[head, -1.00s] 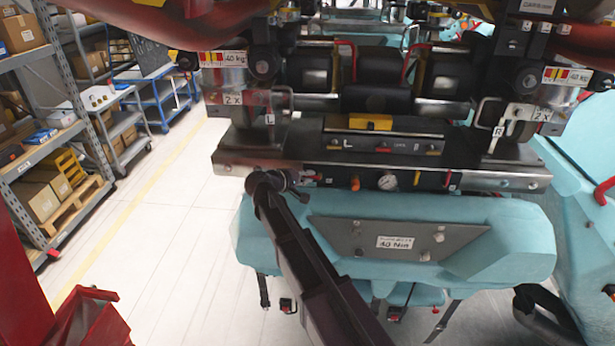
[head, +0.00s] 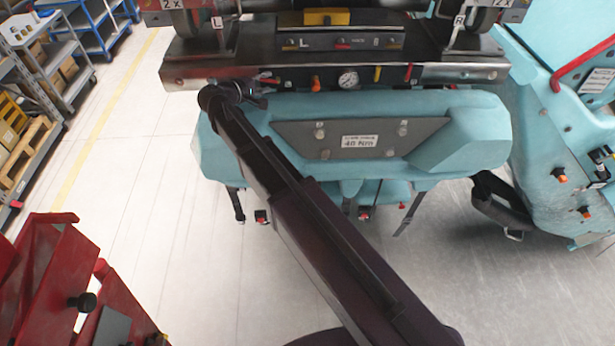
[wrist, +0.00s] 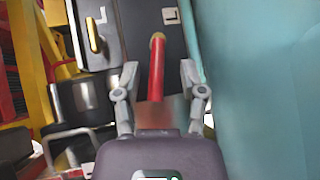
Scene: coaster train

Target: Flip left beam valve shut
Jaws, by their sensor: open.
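A red lever (wrist: 156,72) with a brass-coloured pivot end lies between the two fingers of my gripper (wrist: 159,82) in the wrist view. My gripper is open, with one finger on each side of the lever and gaps showing. In the head view, my gripper (head: 258,94) is at the left part of the dark front beam (head: 440,75). A small red lever (head: 268,79) shows just above it there, partly hidden by my gripper.
A brass-coloured lever (wrist: 94,36) stands by an L mark in the wrist view. The beam also carries an orange knob (head: 315,83), a gauge (head: 348,79), a yellow lever (head: 378,73) and another red lever (head: 409,72). A teal body (head: 470,145) lies close below.

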